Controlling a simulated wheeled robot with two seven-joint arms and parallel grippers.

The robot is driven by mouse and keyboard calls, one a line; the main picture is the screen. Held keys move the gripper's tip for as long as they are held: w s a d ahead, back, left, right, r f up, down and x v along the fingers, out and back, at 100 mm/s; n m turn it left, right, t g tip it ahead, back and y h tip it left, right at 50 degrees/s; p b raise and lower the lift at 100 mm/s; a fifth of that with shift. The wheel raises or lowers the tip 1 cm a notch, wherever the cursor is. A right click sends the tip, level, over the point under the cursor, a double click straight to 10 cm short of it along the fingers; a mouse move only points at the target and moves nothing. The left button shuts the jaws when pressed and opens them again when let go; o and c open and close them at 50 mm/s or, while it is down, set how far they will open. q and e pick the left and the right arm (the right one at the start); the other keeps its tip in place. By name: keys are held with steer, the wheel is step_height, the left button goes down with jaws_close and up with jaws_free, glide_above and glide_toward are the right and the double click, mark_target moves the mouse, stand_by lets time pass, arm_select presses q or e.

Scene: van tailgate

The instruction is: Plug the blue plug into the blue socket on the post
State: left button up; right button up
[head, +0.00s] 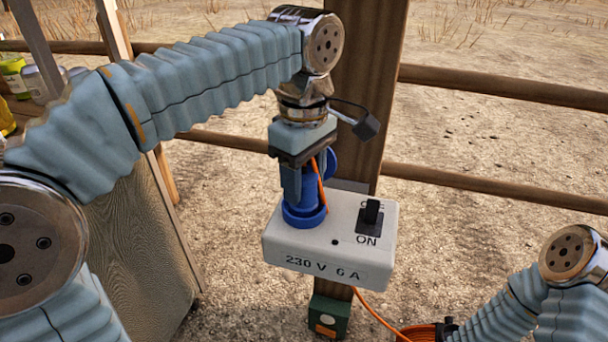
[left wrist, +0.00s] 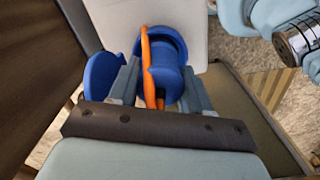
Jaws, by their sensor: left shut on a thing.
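My left gripper (head: 303,195) points down above the white box and is shut on the blue plug (head: 309,188). The plug also shows between the fingers in the left wrist view (left wrist: 171,88), with its orange cable (left wrist: 150,70) running along it. The blue socket (head: 303,216) is on top of the white box (head: 315,268), fixed at the wooden post (head: 368,95). The plug stands upright at the socket's collar; how deep it sits is hidden. The open blue socket lid (left wrist: 101,76) stands beside the plug. My right gripper is out of view.
A black switch (head: 371,215) marked ON is on the box, right of the socket. A green box (head: 328,316) sits lower on the post, near an orange cable coil (head: 425,332). Wooden rails (head: 500,88) run behind. Cans (head: 40,83) stand at the far left.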

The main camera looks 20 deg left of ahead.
arm_select(q)
steer(key=o, duration=1.2)
steer(key=shift+r, duration=0.1)
step_height(320, 180, up, 14)
steer(key=p, duration=0.4)
steer(key=shift+f, duration=0.2)
